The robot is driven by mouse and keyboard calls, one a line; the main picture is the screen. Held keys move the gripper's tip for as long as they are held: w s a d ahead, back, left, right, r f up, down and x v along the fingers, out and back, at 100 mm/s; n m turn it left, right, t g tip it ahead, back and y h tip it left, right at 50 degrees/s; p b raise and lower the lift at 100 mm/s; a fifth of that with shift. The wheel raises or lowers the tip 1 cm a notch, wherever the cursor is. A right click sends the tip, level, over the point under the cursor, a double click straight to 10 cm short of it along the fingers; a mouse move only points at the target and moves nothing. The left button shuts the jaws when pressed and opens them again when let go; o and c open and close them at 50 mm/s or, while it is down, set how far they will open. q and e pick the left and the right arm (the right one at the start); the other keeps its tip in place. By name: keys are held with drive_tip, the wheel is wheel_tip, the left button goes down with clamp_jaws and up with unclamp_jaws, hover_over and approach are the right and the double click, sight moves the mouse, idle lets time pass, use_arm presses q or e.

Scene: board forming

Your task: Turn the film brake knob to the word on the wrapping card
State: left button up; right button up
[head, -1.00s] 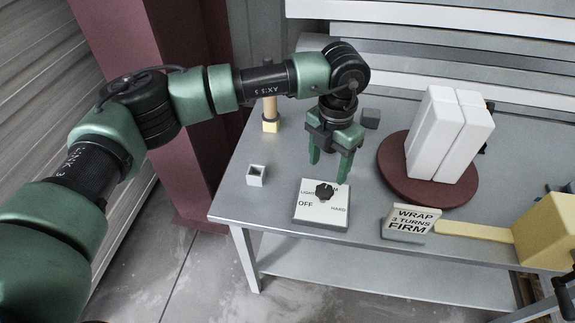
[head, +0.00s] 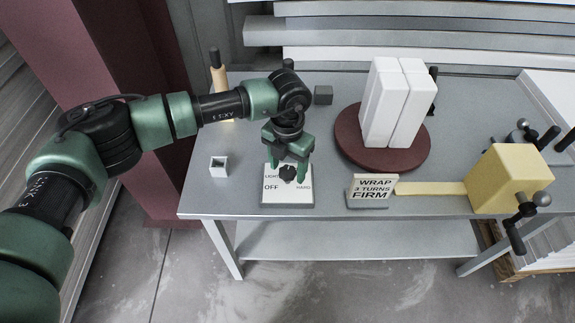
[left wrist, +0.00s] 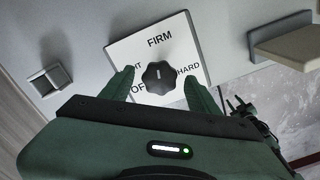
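The brake knob (head: 288,174) is black and lobed, on a white dial plate (head: 290,198) marked LIGHT, FIRM, HARD and OFF. My left gripper (head: 285,168) points down over the dial. Its two fingers (left wrist: 160,88) are apart on either side of the knob, with visible gaps, so it is open and empty. The wrapping card (head: 372,190) reads WRAP 3 TURNS FIRM and stands right of the dial. My right gripper is not in view.
A dark red turntable (head: 350,145) carries white boards (head: 395,100). A yellow block (head: 510,178) with black-handled parts has a yellow strip (head: 430,188) running toward the card. A small white open box (head: 219,167) stands left of the dial. The table's front edge is close.

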sight(288, 171)
use_arm(q)
clamp_jaws()
drive_tip(key=shift+f+m+b, duration=0.2)
drive_tip(key=shift+m+b, duration=0.2)
drive_tip(key=shift+b, duration=0.45)
drive_tip(key=shift+r+m+b, duration=0.1)
drive_tip(key=shift+m+b, duration=0.2)
drive_tip(key=shift+r, duration=0.15)
drive_tip(key=shift+o, duration=0.5)
unclamp_jaws()
drive_tip(key=shift+r, duration=0.1)
wheel_tip(288, 171, up, 8)
drive_tip(key=shift+f+b, duration=0.2)
drive_tip(key=shift+b, duration=0.6)
